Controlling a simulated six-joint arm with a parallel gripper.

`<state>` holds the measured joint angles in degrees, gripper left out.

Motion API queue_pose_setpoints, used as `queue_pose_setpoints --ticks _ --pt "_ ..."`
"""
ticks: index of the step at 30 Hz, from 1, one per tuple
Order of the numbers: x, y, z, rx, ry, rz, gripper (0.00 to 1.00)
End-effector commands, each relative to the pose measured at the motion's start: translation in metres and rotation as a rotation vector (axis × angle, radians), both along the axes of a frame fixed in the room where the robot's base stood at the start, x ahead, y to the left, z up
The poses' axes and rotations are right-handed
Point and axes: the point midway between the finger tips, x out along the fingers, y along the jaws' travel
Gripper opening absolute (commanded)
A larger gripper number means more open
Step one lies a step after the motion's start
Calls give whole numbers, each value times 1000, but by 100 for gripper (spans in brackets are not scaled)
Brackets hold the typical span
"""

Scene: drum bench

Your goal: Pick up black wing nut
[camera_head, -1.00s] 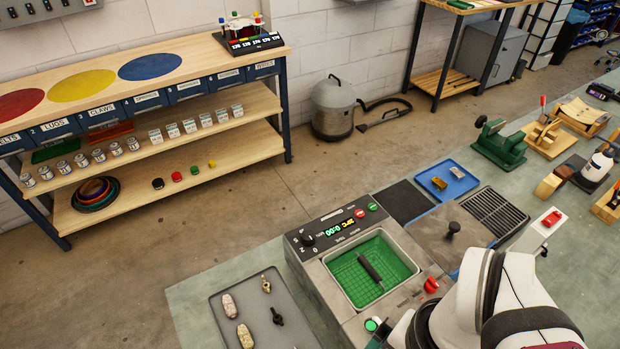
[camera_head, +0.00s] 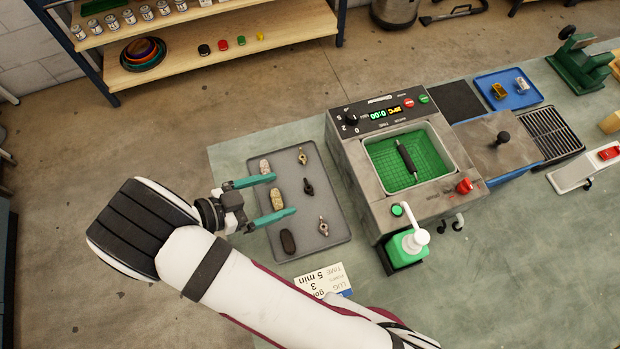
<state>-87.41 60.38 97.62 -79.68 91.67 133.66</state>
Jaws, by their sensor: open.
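The black wing nut (camera_head: 308,187) lies on the grey tray (camera_head: 338,225), in the middle of its right column, between two brass-coloured wing nuts (camera_head: 302,156) (camera_head: 323,227). My gripper (camera_head: 271,197) comes in from the left over the tray's left part. Its two teal fingers are spread wide and point right toward the black wing nut. Nothing is held. The fingertips are apart from the black wing nut, a little to its left. A tan oblong piece (camera_head: 277,194) shows between the fingers. My gripper's height above the tray is hard to tell.
A pale oblong piece (camera_head: 264,166) and a dark one (camera_head: 288,241) also lie on the tray. A machine with a green basin (camera_head: 408,158) stands right of the tray.

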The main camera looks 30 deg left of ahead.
Motion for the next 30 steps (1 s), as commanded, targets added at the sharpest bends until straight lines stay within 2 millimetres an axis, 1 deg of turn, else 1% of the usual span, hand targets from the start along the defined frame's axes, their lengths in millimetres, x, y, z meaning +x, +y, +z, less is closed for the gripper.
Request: queue_pose_setpoints --ticks 1,5,9,12,15,20,24,29,30 --pt "7 -5 -4 -3 1 -2 96" --pt "18 -13 -11 -3 1 -1 96" --pt "38 -32 -21 -4 3 -3 96" --pt "50 -39 -28 -3 2 -3 96" --pt "54 -41 -31 -2 3 0 96" --pt "54 -41 -31 -1 2 0 96" --pt "54 -41 -30 -1 2 0 70" --pt "54 -41 -30 -1 2 0 42" --pt "54 -41 -30 -1 2 0 34"
